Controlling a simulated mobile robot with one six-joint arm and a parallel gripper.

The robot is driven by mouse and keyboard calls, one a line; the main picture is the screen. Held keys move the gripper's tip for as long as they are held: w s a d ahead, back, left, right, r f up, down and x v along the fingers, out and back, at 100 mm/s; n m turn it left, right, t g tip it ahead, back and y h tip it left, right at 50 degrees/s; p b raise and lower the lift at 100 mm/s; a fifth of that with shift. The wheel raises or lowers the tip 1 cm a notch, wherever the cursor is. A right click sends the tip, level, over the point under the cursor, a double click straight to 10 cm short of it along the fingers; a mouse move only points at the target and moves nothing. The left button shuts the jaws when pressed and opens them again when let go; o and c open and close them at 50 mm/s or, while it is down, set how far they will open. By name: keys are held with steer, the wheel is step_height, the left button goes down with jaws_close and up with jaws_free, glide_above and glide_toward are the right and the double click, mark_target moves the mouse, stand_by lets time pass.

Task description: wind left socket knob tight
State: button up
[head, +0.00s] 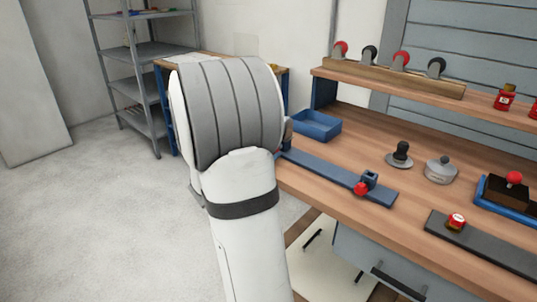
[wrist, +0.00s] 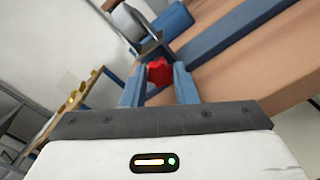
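In the wrist view a red lobed knob (wrist: 159,72) sits between the two blue fingers of my gripper (wrist: 160,77). The fingers lie close against both its sides and look shut on it. Behind it a dark upright part and the blue-grey rail (wrist: 232,32) show. In the head view my white and grey arm hides my gripper and this knob. The rail (head: 330,176) runs along the bench's front left edge. A second red knob (head: 361,188) sits with a blue socket block (head: 370,178) at the rail's right end.
A blue tray (head: 317,126) stands behind the rail. A black-knobbed piece (head: 401,155), a grey lidded pot (head: 440,170) and a dark plate (head: 490,244) with a red-topped item are to the right. A shelf (head: 388,74) with red and black knobs spans the back.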

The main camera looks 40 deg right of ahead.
steer(key=o, duration=0.5)
steer(key=shift+c, duration=0.2)
steer(key=shift+r+n+p, duration=0.1)
steer(key=shift+n+p, duration=0.2)
steer(key=shift+p, duration=0.2)
steer(key=shift+r+n+p, duration=0.15)
steer(key=shift+n+p, duration=0.55)
steer(key=shift+p, duration=0.5)
steer(key=n+p, duration=0.2)
steer(key=p, duration=0.1)
steer(key=shift+r+n+p, duration=0.1)
steer(key=shift+n+p, duration=0.3)
steer(key=s+a+r+m+t+y+b, duration=0.2)
steer(key=a+m+t+y+b, duration=0.1)
steer(key=a, duration=0.4)
steer(key=shift+s+a+t+y, duration=0.2)
steer(key=shift+s+t+y, duration=0.2)
steer(key=shift+y, duration=0.1)
